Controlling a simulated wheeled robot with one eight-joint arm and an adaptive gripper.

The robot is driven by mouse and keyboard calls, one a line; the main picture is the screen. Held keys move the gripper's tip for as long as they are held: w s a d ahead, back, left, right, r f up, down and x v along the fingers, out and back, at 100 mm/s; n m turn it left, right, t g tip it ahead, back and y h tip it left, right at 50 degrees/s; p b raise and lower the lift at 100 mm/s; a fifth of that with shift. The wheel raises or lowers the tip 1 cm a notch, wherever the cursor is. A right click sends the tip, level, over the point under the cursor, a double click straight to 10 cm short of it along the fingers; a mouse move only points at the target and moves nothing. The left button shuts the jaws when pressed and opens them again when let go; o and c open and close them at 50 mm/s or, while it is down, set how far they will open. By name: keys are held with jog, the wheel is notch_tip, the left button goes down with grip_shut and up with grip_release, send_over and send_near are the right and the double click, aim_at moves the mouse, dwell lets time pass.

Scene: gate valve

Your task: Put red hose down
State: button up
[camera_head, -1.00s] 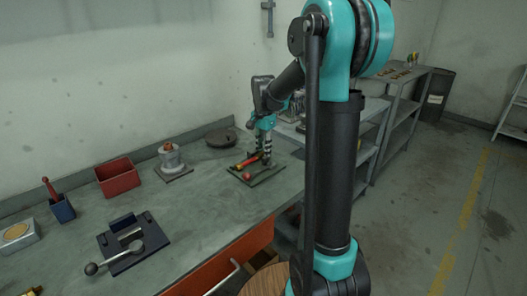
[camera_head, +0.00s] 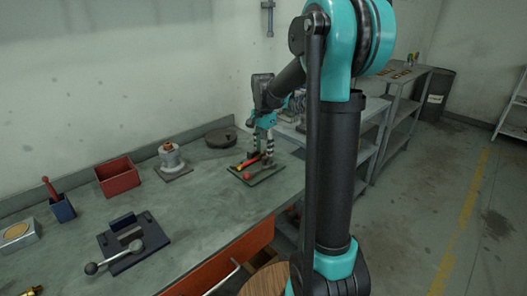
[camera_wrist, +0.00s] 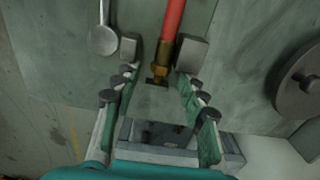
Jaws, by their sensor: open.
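The red hose (camera_wrist: 173,28) with a brass end fitting (camera_wrist: 161,66) lies on a grey mat or plate. In the wrist view its brass end sits between the fingers of my gripper (camera_wrist: 163,55), with a gap on the left side and the right finger close beside it. In the head view the hose (camera_head: 249,162) lies on the plate (camera_head: 268,174) at the right end of the bench, with my gripper (camera_head: 261,158) just over it. The fingers are apart. From here I cannot tell whether the right finger touches the hose.
A round dark disc (camera_head: 221,138) lies behind. A red bin (camera_head: 118,177), a valve-like part (camera_head: 172,159) and a dark lever fixture (camera_head: 131,241) stand left on the bench (camera_head: 205,207).

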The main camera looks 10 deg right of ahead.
notch_tip(320, 180, up, 11)
dwell(0.4)
dwell(1.1)
